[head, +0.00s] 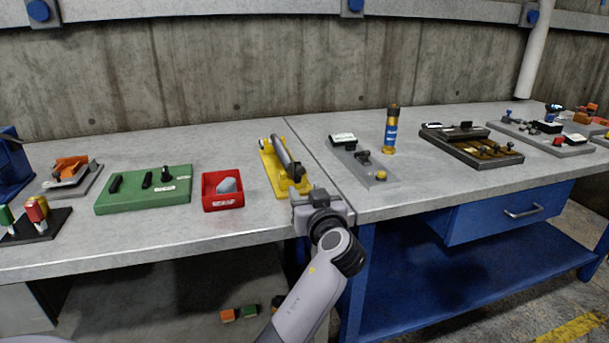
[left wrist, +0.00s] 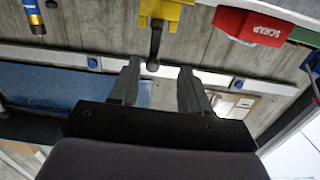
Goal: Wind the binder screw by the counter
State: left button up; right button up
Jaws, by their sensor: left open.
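A yellow fixture (head: 268,180) stands on the workbench at its front middle, with a long grey-and-dark cylindrical body (head: 283,155) along it; I take this for the binder. My left gripper (head: 309,195) is at the fixture's near end, by the bench edge. In the left wrist view the yellow end (left wrist: 170,10) is at the top, and a dark handle (left wrist: 155,45) points down toward the gap between the open fingers (left wrist: 160,70). I cannot tell whether they touch it. The screw thread and any counter reading are not legible. My right gripper is not in view.
A red scrap box (head: 222,206) and a green board (head: 110,206) lie left of the fixture. A concrete wall (head: 250,70) stands behind.

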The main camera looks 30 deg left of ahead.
aim_at(302, 172)
pick_arm(q)
jog(key=shift+y, duration=0.3)
jog(key=shift+w+a+r+p, duration=0.2)
jog(key=shift+w+a+r, duration=0.1)
jog(key=shift+w+a, duration=0.6)
jog(key=shift+w+a+r+p, duration=0.15)
jog(key=shift+w+a+r, duration=0.2)
jog(key=shift+w+a, duration=0.55)
jog(key=shift+w+a+r+p, duration=0.2)
jog(key=shift+w+a+r, duration=0.1)
jog(key=shift+w+a, duration=0.55)
jog(key=shift+d, duration=0.1)
grip_shut()
